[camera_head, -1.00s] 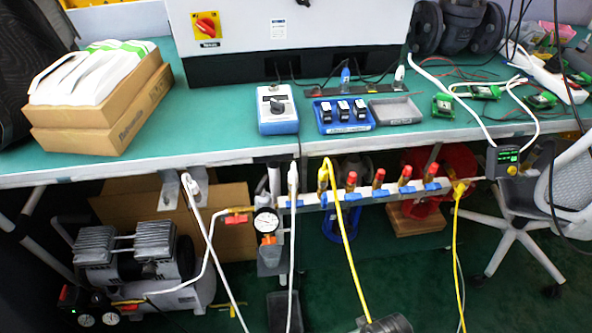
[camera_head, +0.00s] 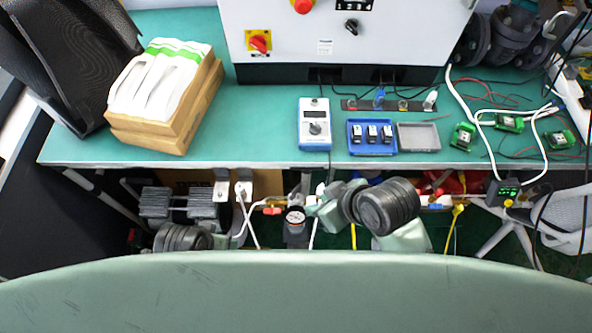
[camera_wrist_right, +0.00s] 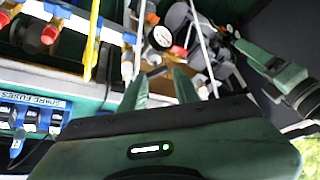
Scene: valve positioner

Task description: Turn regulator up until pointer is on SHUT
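The regulator with its round white gauge (camera_head: 295,215) hangs under the bench's front edge. The gauge also shows in the right wrist view (camera_wrist_right: 160,38), with an orange-red part (camera_wrist_right: 179,51) beside it. My right gripper (camera_head: 312,208) is just right of the gauge in the head view. In the wrist view its two green fingers (camera_wrist_right: 160,80) are apart with nothing between them, pointing towards the regulator without visible contact. My left gripper (camera_head: 222,241) is low, left of the gauge; its fingers are unclear. No pointer or SHUT mark can be read.
The bench (camera_head: 255,140) bears a handheld meter (camera_head: 314,132), a blue fuse tray (camera_head: 372,150), a grey tray (camera_head: 418,136) and a cardboard box (camera_head: 185,125). Under it are a compressor (camera_head: 165,202) and yellow and white hoses. A dark valve body (camera_head: 510,35) stands at back right.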

